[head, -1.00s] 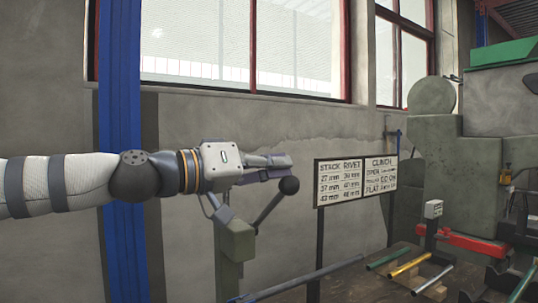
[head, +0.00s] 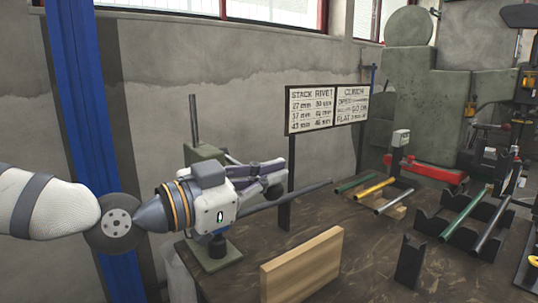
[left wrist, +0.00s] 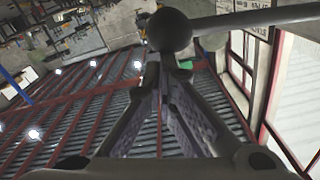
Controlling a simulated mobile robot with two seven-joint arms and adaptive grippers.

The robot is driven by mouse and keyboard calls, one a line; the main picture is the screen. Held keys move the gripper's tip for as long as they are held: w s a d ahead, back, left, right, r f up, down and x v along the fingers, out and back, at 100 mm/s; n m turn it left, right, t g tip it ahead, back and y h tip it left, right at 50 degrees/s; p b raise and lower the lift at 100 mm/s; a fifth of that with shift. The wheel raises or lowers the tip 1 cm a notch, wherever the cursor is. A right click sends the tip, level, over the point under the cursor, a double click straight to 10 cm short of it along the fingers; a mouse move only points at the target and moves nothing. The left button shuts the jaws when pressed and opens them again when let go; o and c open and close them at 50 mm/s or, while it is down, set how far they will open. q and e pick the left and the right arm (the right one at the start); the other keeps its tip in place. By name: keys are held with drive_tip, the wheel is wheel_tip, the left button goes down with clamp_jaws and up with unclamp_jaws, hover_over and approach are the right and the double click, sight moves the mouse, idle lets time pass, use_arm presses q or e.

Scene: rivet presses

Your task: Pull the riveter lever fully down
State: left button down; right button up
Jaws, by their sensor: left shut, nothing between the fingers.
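The riveter is a grey-green press (head: 205,154) on a base plate (head: 213,258) at the table's left end, with an upright rod on top. Its lever ends in a black ball knob (head: 274,191), now lower than the press head and out to its right. Most of the lever rod is hidden behind my gripper. My left gripper (head: 282,166) is shut and empty, its fingers just above the knob. In the left wrist view the knob (left wrist: 168,30) sits just beyond the closed fingertips (left wrist: 165,62), with a bar running right; contact cannot be told. My right gripper is not in view.
A long grey bar (head: 300,194) runs right behind the gripper. A wooden block (head: 302,266) and a dark stand (head: 410,262) are at the front. Coloured tubes (head: 375,187) lie on the table (head: 360,250). A sign (head: 327,108) stands behind, a blue column (head: 85,110) left.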

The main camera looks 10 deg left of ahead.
use_arm(q)
drive_tip(key=shift+f+m, duration=0.5)
drive_tip(key=shift+f, duration=0.45)
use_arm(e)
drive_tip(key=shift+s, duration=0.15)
use_arm(q)
drive_tip(key=shift+f, duration=0.15)
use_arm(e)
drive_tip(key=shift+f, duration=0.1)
